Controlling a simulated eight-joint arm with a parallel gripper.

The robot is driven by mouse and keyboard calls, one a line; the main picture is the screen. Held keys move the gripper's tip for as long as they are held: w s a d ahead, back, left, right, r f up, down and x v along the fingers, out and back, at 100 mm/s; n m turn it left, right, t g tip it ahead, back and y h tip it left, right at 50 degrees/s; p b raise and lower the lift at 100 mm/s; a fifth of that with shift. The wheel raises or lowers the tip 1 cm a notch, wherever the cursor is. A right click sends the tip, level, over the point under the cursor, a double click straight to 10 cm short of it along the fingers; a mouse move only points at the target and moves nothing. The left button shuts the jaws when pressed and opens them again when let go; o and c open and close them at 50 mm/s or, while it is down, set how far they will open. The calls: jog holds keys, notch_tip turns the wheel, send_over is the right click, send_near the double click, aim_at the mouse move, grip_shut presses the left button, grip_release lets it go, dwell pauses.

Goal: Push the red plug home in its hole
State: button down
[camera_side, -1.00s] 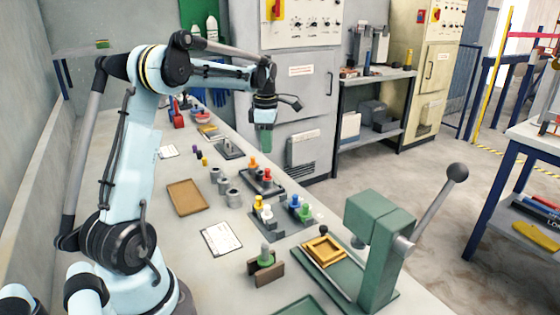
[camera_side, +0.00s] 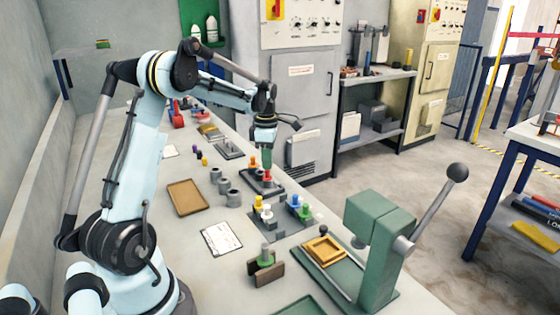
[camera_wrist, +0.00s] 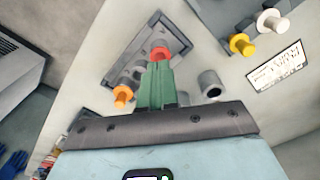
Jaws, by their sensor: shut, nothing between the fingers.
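The red plug (camera_side: 267,176) stands upright in a dark grey rack plate (camera_side: 275,190). It also shows in the wrist view (camera_wrist: 160,53), just beyond my fingertips. My gripper (camera_side: 267,168) has green fingers, closed together and empty, pointing down directly over the red plug. The fingertips are at or just above its top; I cannot tell whether they touch. In the wrist view, the fingers (camera_wrist: 158,70) overlap the lower edge of the red head. The hole under the plug is hidden. An orange plug (camera_side: 253,162) stands in the same rack plate, beside the red one.
Grey cylinders (camera_side: 233,198) stand left of the rack. A nearer rack holds yellow (camera_side: 258,202), white (camera_side: 267,213), blue and green plugs. A green lever press (camera_side: 380,240) stands at the front right. A brown tray (camera_side: 172,200) lies on the left.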

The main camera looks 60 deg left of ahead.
jog(key=shift+f, duration=0.3)
